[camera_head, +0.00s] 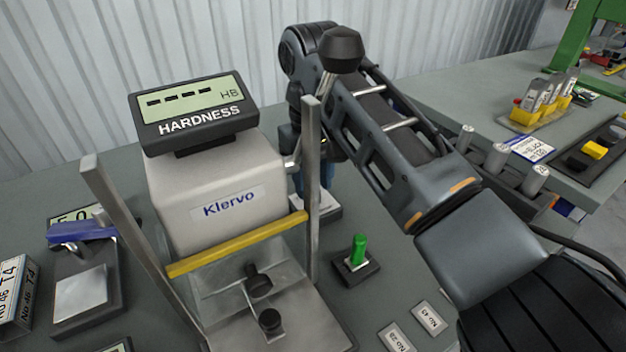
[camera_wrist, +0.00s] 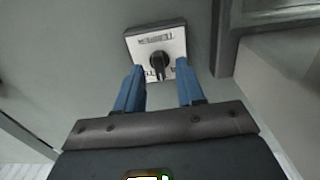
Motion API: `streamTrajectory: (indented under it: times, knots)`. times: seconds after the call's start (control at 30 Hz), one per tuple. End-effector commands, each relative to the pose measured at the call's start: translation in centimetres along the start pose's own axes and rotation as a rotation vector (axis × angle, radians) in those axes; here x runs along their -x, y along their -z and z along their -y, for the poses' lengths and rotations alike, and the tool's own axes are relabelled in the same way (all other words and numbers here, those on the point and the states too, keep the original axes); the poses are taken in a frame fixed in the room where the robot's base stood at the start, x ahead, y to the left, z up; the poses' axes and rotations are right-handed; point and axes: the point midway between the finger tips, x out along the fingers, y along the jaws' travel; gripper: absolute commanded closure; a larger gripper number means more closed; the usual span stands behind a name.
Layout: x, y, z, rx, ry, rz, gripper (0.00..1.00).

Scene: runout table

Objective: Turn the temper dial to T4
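The temper dial (camera_wrist: 158,62) is a black knob on a white plate in a grey box. In the wrist view it lies just beyond my fingertips. Some plate markings are hidden by the fingers and too small to read, so I cannot tell its setting. My gripper (camera_wrist: 160,70) is open, with one blue finger to each side of the knob in the picture. Clear gaps show on both sides; I cannot tell whether the tips reach down to knob height. In the head view my gripper (camera_head: 316,180) points down over the dial's white plate (camera_head: 322,206), behind the hardness tester.
The hardness tester (camera_head: 205,205), with blank dashes on its display (camera_head: 195,101) and a yellow bar, stands close to the left of my arm. A green peg switch (camera_head: 357,251) stands in front of the dial. Label tags (camera_head: 429,317) lie nearby.

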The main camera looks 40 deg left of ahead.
Motion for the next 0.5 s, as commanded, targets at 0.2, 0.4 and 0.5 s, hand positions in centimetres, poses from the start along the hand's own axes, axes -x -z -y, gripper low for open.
streamTrajectory:
  times: [0.2, 0.4, 0.5]
  knots:
    - [-1.08, -0.02, -0.04, -0.001, -0.001, 0.0, 0.62]
    - [-1.11, -0.01, -0.03, -0.001, 0.0, -0.001, 0.62]
    - [-1.1, 0.0, -0.03, -0.001, 0.0, -0.001, 0.7]
